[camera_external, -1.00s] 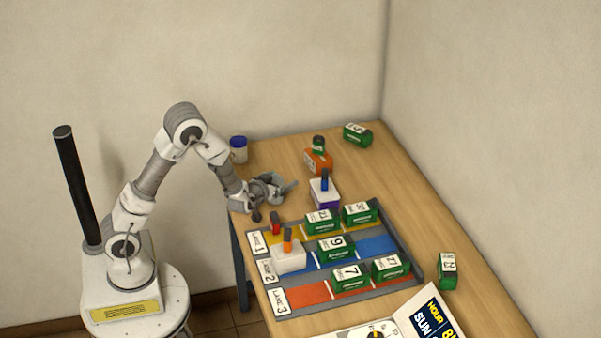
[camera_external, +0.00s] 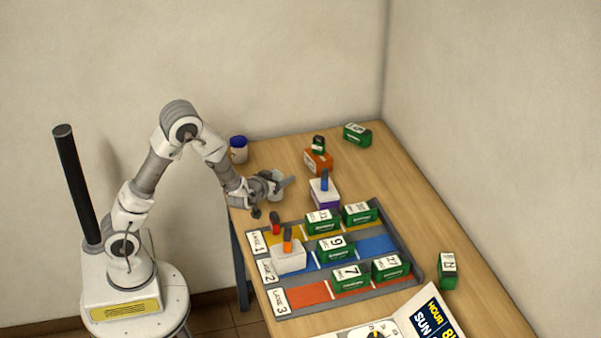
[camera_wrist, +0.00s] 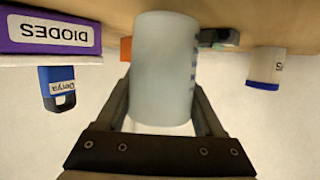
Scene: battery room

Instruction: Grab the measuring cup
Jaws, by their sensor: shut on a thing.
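The measuring cup (camera_wrist: 163,70) is a pale, translucent grey-blue cylinder with dark marks down one side. It fills the middle of the wrist view, between the two fingers. My gripper (camera_wrist: 165,100) is shut on it, with one finger along each side.
A purple-and-white DIODES box (camera_external: 325,194) with a blue-tagged item stands right of my gripper. A blue-lidded jar (camera_external: 238,150) stands behind it. An orange box (camera_external: 318,161) is farther back. The lane tray (camera_external: 411,285) with several green boxes lies in front.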

